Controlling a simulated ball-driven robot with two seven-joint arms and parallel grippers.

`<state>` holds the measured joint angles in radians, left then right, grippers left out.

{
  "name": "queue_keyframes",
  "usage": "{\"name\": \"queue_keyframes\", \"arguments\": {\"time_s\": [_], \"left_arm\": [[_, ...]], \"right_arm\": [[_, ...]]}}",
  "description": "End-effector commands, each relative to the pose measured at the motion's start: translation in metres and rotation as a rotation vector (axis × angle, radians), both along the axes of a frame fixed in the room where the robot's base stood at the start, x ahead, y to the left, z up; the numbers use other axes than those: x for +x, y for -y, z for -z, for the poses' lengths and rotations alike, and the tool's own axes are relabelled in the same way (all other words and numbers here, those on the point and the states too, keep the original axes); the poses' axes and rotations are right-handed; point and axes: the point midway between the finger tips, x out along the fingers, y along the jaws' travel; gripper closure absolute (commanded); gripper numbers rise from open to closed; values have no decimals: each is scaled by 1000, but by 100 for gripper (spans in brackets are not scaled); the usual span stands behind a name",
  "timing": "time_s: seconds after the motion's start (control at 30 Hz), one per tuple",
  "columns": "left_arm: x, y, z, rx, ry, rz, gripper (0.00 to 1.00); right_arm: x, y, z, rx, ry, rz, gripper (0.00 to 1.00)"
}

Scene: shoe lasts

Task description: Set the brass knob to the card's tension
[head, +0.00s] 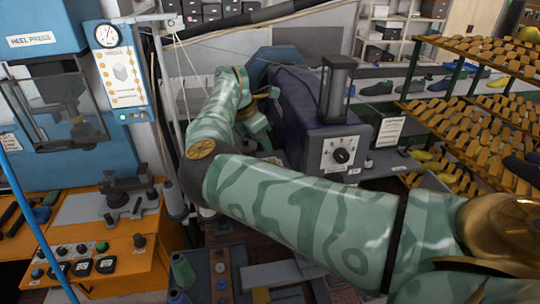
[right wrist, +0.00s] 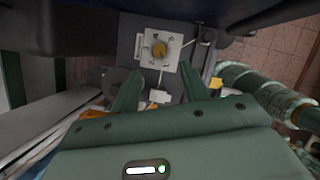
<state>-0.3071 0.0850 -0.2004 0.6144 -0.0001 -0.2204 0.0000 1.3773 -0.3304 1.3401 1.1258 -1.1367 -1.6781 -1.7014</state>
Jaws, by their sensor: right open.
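The brass knob (right wrist: 160,49) sits on a square white dial plate (right wrist: 159,52) in the right wrist view. My right gripper (right wrist: 160,82) is open, its two green fingers apart, with the knob ahead of the gap between the fingertips. Nothing is between the fingers, and they do not appear to touch the knob. In the head view my right gripper (head: 260,122) is partly hidden behind the arm, and the brass knob cannot be made out. A white card (head: 388,133) stands right of the dark blue machine; its print is too small to read. My left gripper is out of view.
The dark blue machine (head: 300,105) carries a black knob (head: 341,155) on a white dial. A blue heel press (head: 40,115) stands left above an orange bench (head: 125,262). Racks of wooden lasts (head: 490,130) fill the right. My right arm crosses the middle.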

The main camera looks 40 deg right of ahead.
Motion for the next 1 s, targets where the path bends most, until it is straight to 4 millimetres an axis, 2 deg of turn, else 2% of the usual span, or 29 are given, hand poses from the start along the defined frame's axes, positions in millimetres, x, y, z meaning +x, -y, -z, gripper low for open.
{"name": "queue_keyframes", "arguments": {"time_s": [0.1, 0.33, 0.5, 0.77, 0.93, 1.0], "left_arm": [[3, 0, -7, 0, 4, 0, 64], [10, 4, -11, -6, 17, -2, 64], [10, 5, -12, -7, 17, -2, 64], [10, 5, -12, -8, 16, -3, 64], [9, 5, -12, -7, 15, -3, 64], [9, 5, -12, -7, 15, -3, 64]], "right_arm": [[-2, 12, 27, 1, -4, 1, 55], [-4, 27, 65, 0, -2, 1, 55], [-4, 32, 76, 0, 0, 1, 55], [-4, 32, 78, 0, 1, 1, 55], [-4, 32, 78, 0, 1, 1, 100], [-4, 32, 78, 0, 1, 1, 100]]}}
